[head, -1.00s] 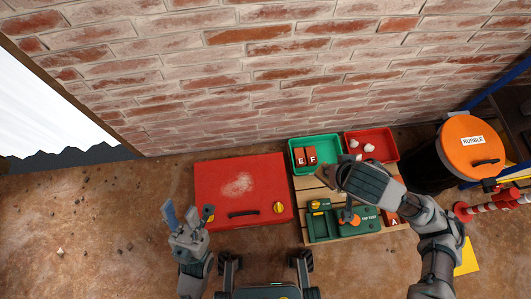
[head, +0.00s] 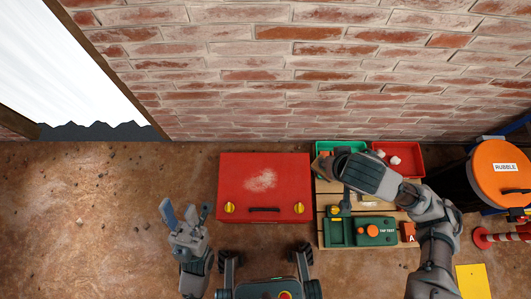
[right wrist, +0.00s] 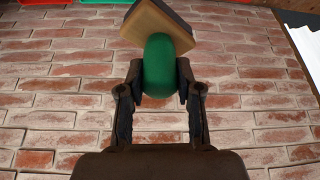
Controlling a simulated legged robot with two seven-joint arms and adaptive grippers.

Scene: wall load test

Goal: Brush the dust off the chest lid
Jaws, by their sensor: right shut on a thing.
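The red chest lid (head: 290,175) lies flat left of the pallet, with a pale dust patch (head: 262,180) near its middle. My right gripper (right wrist: 159,88) is shut on the green rounded handle (right wrist: 160,65) of a brush, whose tan and dark head (right wrist: 157,24) sits beyond it. In the head view my right gripper's fingers are mostly hidden by its own wrist, near the chest's upper right corner. A tan bit of the brush (head: 321,167) seems to show there, apart from the dust. My left gripper (head: 186,214) is open and empty over the ground, left of the chest.
The pallet (head: 328,205) right of the chest bears a green tester (head: 375,231). A green tray (head: 328,147), partly covered by my arm, and a red tray (head: 412,158) with white lumps stand behind. A brick wall closes the back.

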